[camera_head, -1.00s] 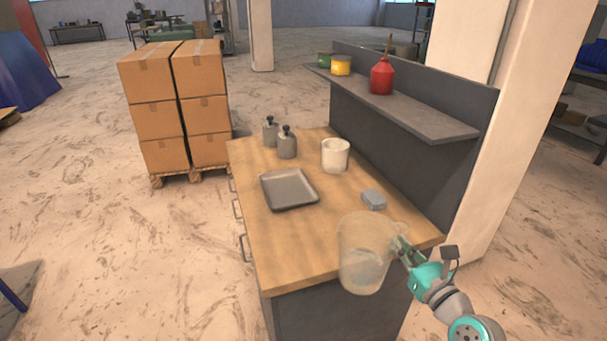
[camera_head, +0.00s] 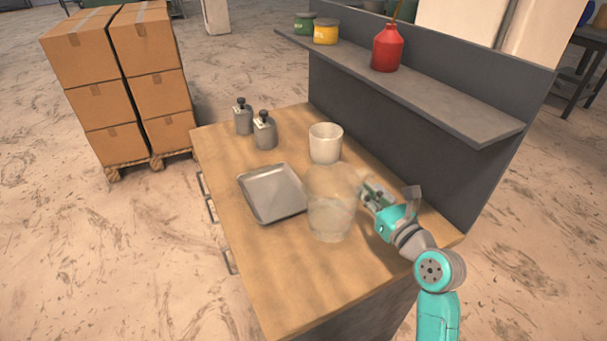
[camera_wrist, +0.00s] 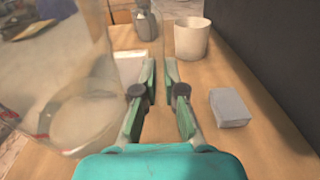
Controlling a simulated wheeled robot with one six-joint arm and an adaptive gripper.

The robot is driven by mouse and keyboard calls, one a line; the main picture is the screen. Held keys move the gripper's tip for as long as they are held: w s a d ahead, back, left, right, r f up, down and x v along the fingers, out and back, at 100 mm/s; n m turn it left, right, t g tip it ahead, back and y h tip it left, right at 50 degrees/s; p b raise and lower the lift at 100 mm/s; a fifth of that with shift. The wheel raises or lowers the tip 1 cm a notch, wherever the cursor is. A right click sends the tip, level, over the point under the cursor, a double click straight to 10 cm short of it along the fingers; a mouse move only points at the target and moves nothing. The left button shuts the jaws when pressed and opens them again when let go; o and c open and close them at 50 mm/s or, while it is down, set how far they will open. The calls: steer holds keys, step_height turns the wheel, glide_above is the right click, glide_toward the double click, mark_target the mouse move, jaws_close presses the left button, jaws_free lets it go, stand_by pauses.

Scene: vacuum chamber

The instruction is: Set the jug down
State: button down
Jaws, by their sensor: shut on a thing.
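The clear, see-through jug (camera_head: 330,212) is upright over the right part of the wooden workbench top (camera_head: 262,262), between the grey tray and my arm. My gripper (camera_head: 368,192) is to its right and is shut on its handle side. In the wrist view the jug (camera_wrist: 62,85) fills the left side, and my gripper's fingers (camera_wrist: 160,85) point forward beside it. The handle itself is hard to make out. I cannot tell whether the jug's base touches the bench or hangs just above it.
A grey tray (camera_head: 274,194) lies left of the jug. A white cup (camera_head: 325,143) and two grey bottles (camera_head: 264,130) stand behind. A grey block (camera_wrist: 229,107) lies right of my fingers. A shelf (camera_head: 425,88) with a red bottle (camera_head: 387,48) overhangs the back. The front bench area is clear.

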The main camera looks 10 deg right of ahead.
steer(key=shift+f, duration=4.95)
steer(key=shift+f, duration=0.1)
steer(key=c, duration=1.3)
jaws_free()
steer(key=v, duration=1.2)
